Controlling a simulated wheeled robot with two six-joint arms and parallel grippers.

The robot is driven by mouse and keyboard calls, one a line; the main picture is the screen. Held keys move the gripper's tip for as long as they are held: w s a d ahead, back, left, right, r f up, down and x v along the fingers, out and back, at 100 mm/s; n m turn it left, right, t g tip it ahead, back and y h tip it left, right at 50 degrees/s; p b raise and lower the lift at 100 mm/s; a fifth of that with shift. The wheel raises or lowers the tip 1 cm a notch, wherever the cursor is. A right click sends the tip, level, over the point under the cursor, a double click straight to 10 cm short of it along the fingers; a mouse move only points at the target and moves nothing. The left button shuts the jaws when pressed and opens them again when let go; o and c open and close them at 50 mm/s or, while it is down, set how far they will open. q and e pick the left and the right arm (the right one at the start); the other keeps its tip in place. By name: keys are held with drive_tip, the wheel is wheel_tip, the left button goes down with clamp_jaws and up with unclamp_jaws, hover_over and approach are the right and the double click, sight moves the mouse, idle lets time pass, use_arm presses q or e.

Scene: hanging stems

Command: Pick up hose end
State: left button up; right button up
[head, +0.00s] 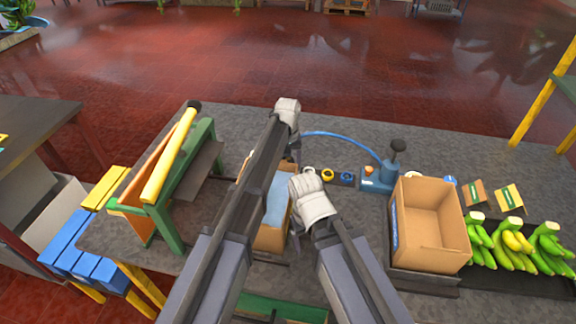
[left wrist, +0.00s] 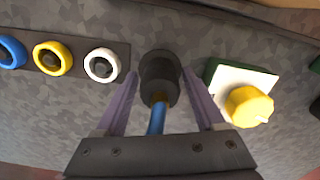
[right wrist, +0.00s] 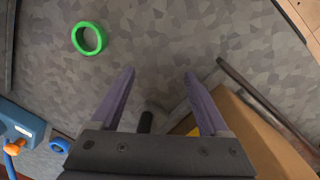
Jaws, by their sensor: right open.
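The hose end, a dark cylinder with a brass collar (left wrist: 158,72), sits between the fingers of my left gripper (left wrist: 160,80) in the left wrist view. The blue hose (left wrist: 157,120) runs from it towards the palm. The fingertips lie close along both sides; whether they press on it is unclear. In the head view the blue hose (head: 345,138) arches from the blue pump (head: 378,180) to my left gripper, whose fingers are mostly hidden by the arm. My right gripper (right wrist: 159,74) is open and empty above the grey tabletop, beside a cardboard box (right wrist: 262,140).
Yellow and blue rings (head: 328,174) line a dark strip near the pump. A green ring (right wrist: 89,38) lies on the table. An open cardboard box (head: 430,222) and bananas (head: 512,245) are right. A green rack with a yellow bar (head: 170,155) stands left.

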use_arm(q)
clamp_jaws()
idle(0.3)
drive_tip(key=shift+r, duration=0.1)
use_arm(e)
drive_tip(key=shift+r, duration=0.1)
